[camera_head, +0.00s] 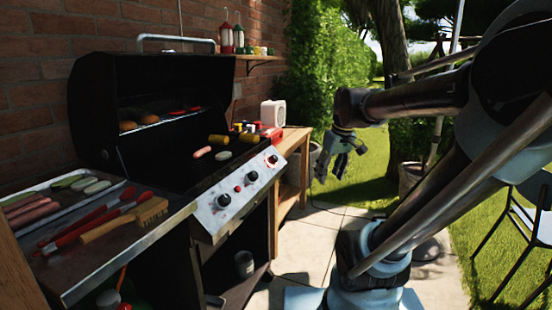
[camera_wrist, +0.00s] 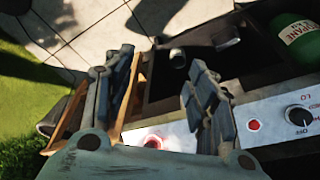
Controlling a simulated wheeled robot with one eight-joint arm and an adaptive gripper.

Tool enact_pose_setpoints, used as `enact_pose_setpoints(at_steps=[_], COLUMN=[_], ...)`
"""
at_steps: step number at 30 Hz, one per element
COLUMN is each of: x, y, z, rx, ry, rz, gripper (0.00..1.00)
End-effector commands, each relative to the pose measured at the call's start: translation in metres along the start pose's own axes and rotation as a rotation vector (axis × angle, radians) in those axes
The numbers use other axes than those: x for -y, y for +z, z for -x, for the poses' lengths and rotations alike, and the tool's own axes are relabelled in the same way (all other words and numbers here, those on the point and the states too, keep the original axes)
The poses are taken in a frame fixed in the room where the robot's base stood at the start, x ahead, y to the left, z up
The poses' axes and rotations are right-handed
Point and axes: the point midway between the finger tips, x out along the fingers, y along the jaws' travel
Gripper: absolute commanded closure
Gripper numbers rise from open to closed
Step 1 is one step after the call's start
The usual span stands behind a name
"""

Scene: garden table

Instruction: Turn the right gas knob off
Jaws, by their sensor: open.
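The black grill's sloped white control panel (camera_head: 238,189) carries dark knobs with red buttons between them. Another knob (camera_wrist: 298,115) shows an OFF mark. My gripper (camera_head: 335,172) is open and empty, in the air to the right of the panel, apart from the knob. Its spread fingers also show in the wrist view (camera_wrist: 163,65).
A wooden side table (camera_head: 290,140) adjoins the grill's right end. A tray (camera_head: 113,190), red tongs and a wooden brush (camera_head: 125,220) lie on the left shelf. A green propane bottle (camera_wrist: 300,42) stands below. The paving in front is open; a chair (camera_head: 520,215) stands far right.

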Motion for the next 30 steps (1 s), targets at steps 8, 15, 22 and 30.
enact_pose_setpoints(at_steps=[8,15,22,30], x=[-0.003,0.001,0.006,0.010], y=[-0.113,-0.208,-0.272,-0.294], z=[0.031,0.042,0.043,0.037], rx=[-0.050,-0.101,-0.142,-0.157], ry=[-0.061,-0.106,-0.132,-0.140], rz=[0.267,0.490,0.644,0.698], gripper=[0.48,0.48,0.48,0.48])
